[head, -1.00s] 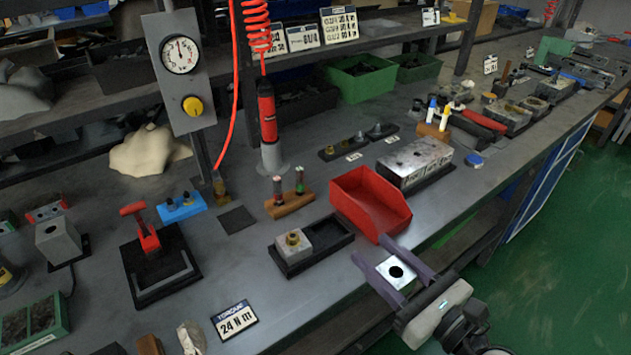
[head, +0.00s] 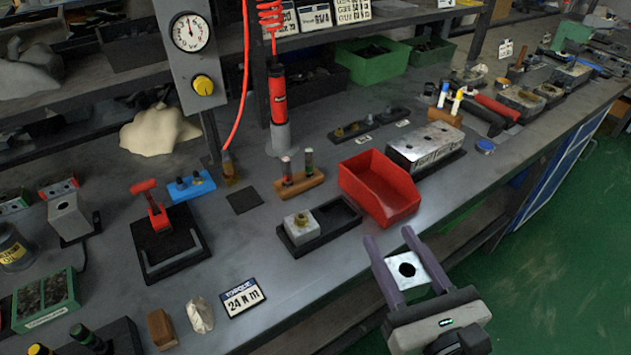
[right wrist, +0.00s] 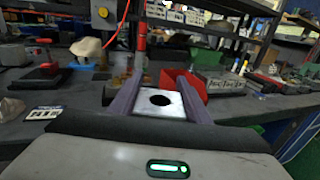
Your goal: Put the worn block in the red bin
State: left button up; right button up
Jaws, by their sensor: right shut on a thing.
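The block in my right gripper (head: 391,248) is a light metal square with a dark round hole; I take it for the worn block (head: 420,277). The two purple fingers are shut on its sides, and it is held level near the bench's front edge. It also shows in the right wrist view (right wrist: 171,112) between the fingers. The red bin (head: 400,203) sits on the bench just beyond the gripper, open at the top, and looks empty. In the right wrist view the red bin (right wrist: 198,82) is partly hidden behind the right finger. My left gripper is not in view.
A black tray (head: 345,215) left of the bin holds a block with a brass fitting (head: 302,226); its other slot is empty. A large metal block (head: 425,145) stands behind the bin. A hanging red tool (head: 278,100) and a small wooden stand (head: 298,184) are farther left.

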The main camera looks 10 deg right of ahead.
jog(key=w+d+f+n+g+y, duration=0.1)
jog(key=w+f+n+y, duration=0.2)
jog(key=w+f+y, duration=0.1)
jog(key=shift+w+d+f+y, duration=0.4)
jog(key=shift+w+y, duration=0.1)
jog(key=shift+y, duration=0.1)
jog(key=p+x, duration=0.3)
jog(key=x, duration=1.3)
jog(key=shift+w+a, duration=0.2)
jog(key=shift+w, duration=0.35)
jog(key=shift+w+a+r, duration=0.1)
jog(key=shift+w+a, duration=0.15)
jog(key=shift+w, duration=0.35)
notch_tip(320, 180, down, 3)
jog(key=shift+s+r+b, duration=0.15)
jog(key=shift+r+b, duration=0.1)
jog(key=shift+b, duration=0.35)
jog(key=shift+d+f, duration=0.1)
jog(key=shift+f, duration=0.3)
